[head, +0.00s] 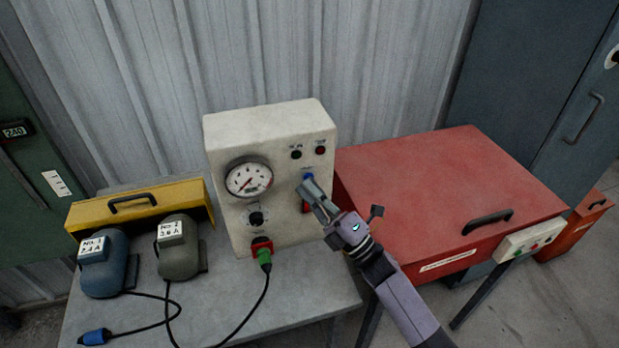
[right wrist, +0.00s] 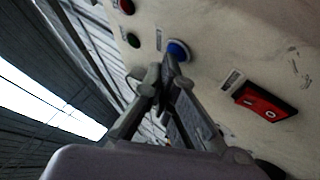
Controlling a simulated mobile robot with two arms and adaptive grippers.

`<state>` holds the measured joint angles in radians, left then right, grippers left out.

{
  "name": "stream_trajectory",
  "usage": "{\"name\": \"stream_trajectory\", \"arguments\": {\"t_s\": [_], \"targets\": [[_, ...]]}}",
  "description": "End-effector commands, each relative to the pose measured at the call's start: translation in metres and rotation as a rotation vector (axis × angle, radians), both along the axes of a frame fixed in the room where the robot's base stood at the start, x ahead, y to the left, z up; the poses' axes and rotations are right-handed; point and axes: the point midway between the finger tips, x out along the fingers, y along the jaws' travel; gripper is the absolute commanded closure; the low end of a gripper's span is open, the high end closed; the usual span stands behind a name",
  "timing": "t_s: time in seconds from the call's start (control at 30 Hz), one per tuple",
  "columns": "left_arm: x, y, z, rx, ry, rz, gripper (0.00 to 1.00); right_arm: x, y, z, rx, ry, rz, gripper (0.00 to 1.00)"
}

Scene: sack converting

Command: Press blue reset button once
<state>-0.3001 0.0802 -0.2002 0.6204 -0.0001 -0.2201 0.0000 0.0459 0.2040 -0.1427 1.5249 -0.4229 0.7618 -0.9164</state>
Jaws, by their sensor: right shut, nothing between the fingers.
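The blue reset button (right wrist: 178,50) sits on the face of the cream control box (head: 270,123). It also shows in the head view (head: 308,176), just above my right fingertips. My right gripper (head: 307,186) is shut and empty. In the right wrist view the fingertips (right wrist: 165,68) are right by the lower edge of the button and overlap it slightly. I cannot tell whether they touch it. The button looks raised from the panel. My left gripper is not in view.
The box also has a gauge (head: 249,179), a dark knob (head: 256,218), a red rocker switch (right wrist: 266,101) and two small buttons. A green plug (head: 264,258) sits low on it. Two motors (head: 103,270) (head: 178,252) stand left; a red cabinet (head: 440,185) stands right.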

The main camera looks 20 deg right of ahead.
Motion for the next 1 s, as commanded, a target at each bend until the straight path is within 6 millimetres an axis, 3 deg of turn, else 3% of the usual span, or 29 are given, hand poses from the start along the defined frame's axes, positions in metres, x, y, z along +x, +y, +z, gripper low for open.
{"name": "stream_trajectory", "arguments": {"t_s": [0.3, 0.67, 1.0], "targets": [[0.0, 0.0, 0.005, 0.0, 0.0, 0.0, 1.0, -0.015, -0.001, 0.001, 0.0, 0.0, -0.001, 1.0], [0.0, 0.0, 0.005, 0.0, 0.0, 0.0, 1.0, -0.018, -0.001, 0.0, 0.0, 0.001, -0.001, 1.0], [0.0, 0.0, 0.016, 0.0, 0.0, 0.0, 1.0, -0.05, -0.002, 0.001, 0.0, 0.001, 0.0, 1.0]]}}
